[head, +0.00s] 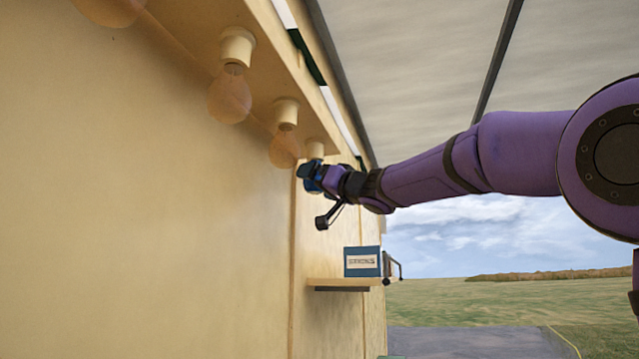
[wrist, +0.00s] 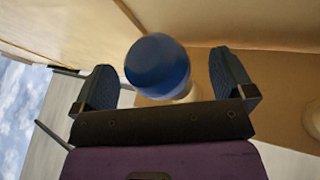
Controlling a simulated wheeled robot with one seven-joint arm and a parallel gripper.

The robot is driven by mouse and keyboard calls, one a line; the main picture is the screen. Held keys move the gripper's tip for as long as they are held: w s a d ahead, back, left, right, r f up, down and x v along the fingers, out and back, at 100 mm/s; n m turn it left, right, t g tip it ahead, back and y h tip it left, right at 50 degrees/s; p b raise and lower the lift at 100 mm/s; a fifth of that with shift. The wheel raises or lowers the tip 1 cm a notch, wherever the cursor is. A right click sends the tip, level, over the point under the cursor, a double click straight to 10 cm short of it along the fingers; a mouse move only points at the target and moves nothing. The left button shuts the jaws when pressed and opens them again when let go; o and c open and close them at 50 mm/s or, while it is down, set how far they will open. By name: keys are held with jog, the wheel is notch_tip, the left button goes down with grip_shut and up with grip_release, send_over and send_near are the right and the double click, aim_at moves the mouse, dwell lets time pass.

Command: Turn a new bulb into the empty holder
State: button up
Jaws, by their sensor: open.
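A blue bulb (wrist: 157,62) sits between my gripper's two fingers in the wrist view. A cream holder (wrist: 187,95) shows just behind it. The bulb appears to be at the holder's mouth, but I cannot tell how far it is seated. In the head view the holder (head: 315,149) is the farthest of the row under the beam, with a bit of blue below it. My gripper (wrist: 166,80) is open, with a finger on each side of the bulb and a gap visible on both sides. It also shows in the head view (head: 309,172), where it hides most of the bulb.
Amber bulbs hang in nearer holders, one (head: 230,98) close and another (head: 284,148) right beside my gripper. A blue box (head: 362,262) stands on a small wall shelf (head: 325,282) below. The wooden wall is close on the left; open air lies to the right.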

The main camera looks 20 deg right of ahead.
jog(key=shift+w+a, duration=0.3)
jog(key=shift+w, duration=0.4)
dwell(0.3)
jog(key=c, duration=1)
jog(key=n+g+y, duration=0.3)
jog(key=y, duration=0.1)
jog(key=n+g+y, duration=0.2)
jog(key=g+y, duration=0.2)
jog(key=shift+w+d+n, duration=0.1)
jog(key=shift+n, duration=0.3)
jog(key=n+g+y, duration=0.1)
jog(key=n+g, duration=0.1)
jog(key=g, duration=0.2)
jog(key=n+g+y, duration=0.2)
jog(key=n+g, duration=0.1)
jog(key=g, duration=0.1)
jog(key=shift+g, duration=0.4)
